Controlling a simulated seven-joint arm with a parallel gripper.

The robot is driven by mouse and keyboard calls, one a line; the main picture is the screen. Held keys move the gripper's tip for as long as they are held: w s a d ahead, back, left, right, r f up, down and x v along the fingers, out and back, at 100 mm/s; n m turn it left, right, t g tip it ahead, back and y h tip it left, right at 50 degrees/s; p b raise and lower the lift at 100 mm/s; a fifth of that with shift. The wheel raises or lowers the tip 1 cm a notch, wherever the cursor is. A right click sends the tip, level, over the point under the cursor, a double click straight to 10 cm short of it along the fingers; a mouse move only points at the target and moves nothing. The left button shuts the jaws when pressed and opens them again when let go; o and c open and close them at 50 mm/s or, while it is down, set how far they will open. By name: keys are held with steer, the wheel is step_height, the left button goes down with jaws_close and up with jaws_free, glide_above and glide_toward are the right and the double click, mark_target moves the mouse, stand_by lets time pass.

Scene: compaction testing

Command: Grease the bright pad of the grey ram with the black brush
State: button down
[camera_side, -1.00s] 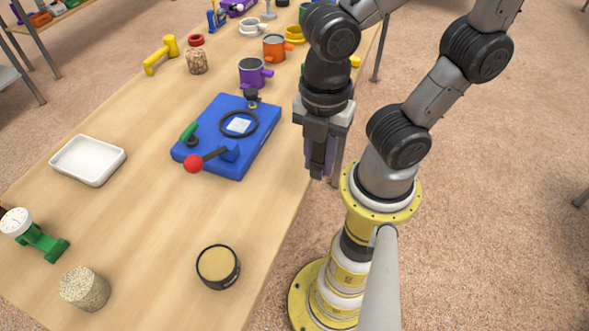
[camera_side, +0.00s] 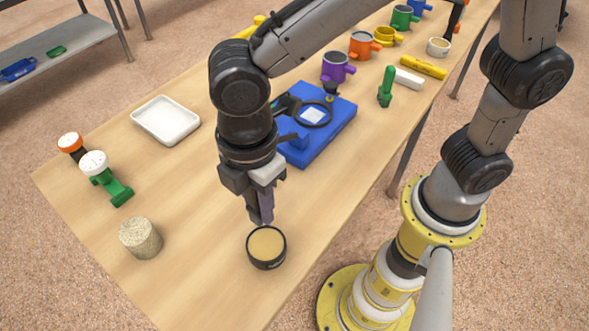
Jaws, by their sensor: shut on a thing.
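My gripper (camera_side: 262,212) points down just above and behind the round black tin (camera_side: 267,262) with a tan, paste-like fill. Its jaws are shut on a thin dark thing, apparently the black brush; the fingers hide most of it, and I cannot tell whether it touches the paste. A blue press base (camera_side: 335,133) stands beyond the gripper. I cannot make out clearly which part is the grey ram. My arm hides the press's left side and its red-knobbed lever.
A white tray (camera_side: 166,118) lies behind left. A grainy cylinder (camera_side: 140,238) and a green tool with a white dial (camera_side: 112,182) stand at left. A purple mug (camera_side: 337,67), an orange mug (camera_side: 364,45) and a green-handled tool (camera_side: 386,87) stand beyond the press. The front table is mostly clear.

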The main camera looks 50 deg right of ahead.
mark_target(266, 244)
steer(key=shift+s+a+f, duration=0.1)
steer(key=shift+s+f, duration=0.05)
steer(key=shift+f, duration=0.4)
steer(key=shift+s+a+f, duration=0.1)
steer(key=shift+f, duration=3.05)
steer(key=shift+f, duration=0.65)
steer(key=shift+r, duration=0.1)
steer(key=shift+r, duration=3.5)
